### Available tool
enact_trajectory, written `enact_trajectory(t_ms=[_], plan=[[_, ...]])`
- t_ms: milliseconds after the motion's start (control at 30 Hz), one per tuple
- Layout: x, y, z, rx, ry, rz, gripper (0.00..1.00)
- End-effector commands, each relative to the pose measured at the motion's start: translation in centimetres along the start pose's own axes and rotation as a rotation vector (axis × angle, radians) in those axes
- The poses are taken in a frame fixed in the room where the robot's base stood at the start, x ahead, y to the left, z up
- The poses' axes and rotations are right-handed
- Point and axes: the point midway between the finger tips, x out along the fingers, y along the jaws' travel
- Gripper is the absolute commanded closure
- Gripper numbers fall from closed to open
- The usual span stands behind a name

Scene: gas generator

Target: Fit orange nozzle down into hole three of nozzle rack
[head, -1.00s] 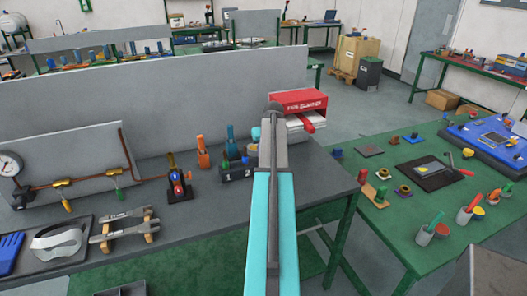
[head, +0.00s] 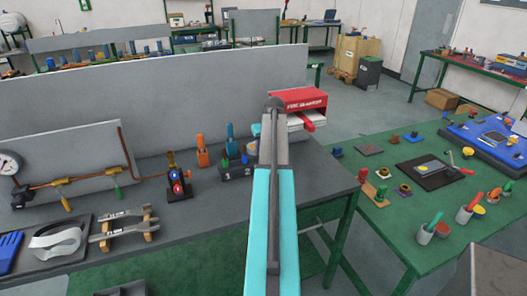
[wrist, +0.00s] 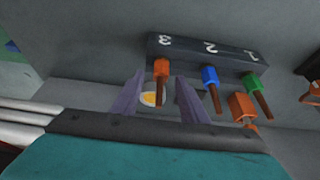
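The nozzle rack (wrist: 210,53) is a dark block marked 3, 2 and 1, upside down in the wrist view. The orange nozzle (wrist: 161,69), with a brown tip, stands at the place marked 3. My gripper (wrist: 160,82) is open, with one finger on each side of the orange nozzle and a visible gap to each. A blue nozzle (wrist: 210,76) is at 2 and a green nozzle (wrist: 252,83) at 1. In the head view the rack (head: 235,173) shows 1 and 2; my arm hides its third place. How deep the orange nozzle sits is unclear.
Behind the rack stand an orange bottle (head: 203,154) and a blue bottle (head: 230,142). A red box (head: 300,99) is at the bench's far right. A small stand with red and blue parts (head: 179,183) is left of the rack. The bench front between them is clear.

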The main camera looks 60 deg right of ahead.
Motion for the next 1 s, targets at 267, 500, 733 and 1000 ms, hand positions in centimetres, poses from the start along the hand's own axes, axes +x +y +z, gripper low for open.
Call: enact_trajectory(t_ms=[267, 500, 733, 1000], plan=[[-3.2, 0.0, 0.1, 0.000, 0.001, 0.000, 0.60], [-6.1, 0.0, 0.1, 0.000, 0.002, 0.000, 0.60], [-8.9, 0.0, 0.1, 0.000, 0.001, 0.000, 0.60], [-11.4, 0.0, 0.0, 0.000, 0.001, 0.000, 0.60]])
